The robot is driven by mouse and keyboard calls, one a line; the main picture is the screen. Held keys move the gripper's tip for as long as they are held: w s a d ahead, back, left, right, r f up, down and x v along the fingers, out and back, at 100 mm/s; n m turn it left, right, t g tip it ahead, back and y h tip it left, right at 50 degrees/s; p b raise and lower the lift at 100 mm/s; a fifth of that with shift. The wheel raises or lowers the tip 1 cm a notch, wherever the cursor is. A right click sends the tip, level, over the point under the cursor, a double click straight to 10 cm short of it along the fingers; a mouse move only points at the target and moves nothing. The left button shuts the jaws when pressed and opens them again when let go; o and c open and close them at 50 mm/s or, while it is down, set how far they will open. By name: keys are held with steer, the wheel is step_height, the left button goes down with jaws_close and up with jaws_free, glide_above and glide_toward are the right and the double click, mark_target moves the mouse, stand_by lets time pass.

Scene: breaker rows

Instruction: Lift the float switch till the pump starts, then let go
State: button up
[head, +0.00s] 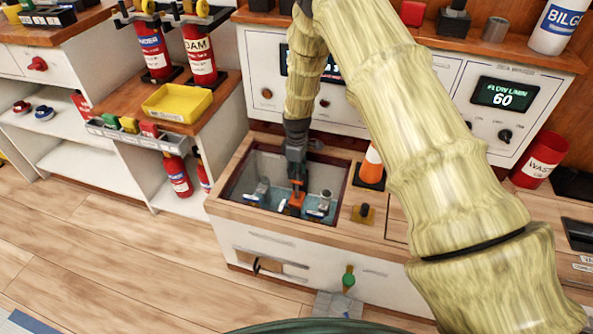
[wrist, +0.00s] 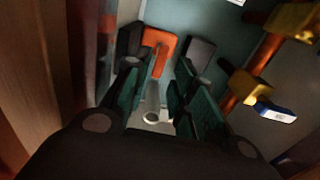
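The float switch shows as an orange float (wrist: 160,46) between my fingertips in the wrist view, with a pale grey arm or bracket (wrist: 153,105) below it. In the head view the orange part (head: 297,198) is low in the open sump well (head: 232,205). My gripper (head: 295,190) reaches straight down into that well. In the wrist view its two dark fingers with green pads (wrist: 165,60) stand apart on either side of the float. A gap shows on the right side; the left finger is close to it, and contact there is unclear.
Brass valves (wrist: 245,88) with a blue-and-white handle sit on a copper pipe to the right in the wrist view. The well's wooden wall (wrist: 35,70) is close on the left. A traffic cone (head: 372,167) stands right of the well. A flow display (head: 506,94) reads 60.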

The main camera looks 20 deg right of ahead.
steer(key=shift+r, duration=0.1)
step_height(320, 180, up, 12)
stand_by(0.8)
stand_by(0.3)
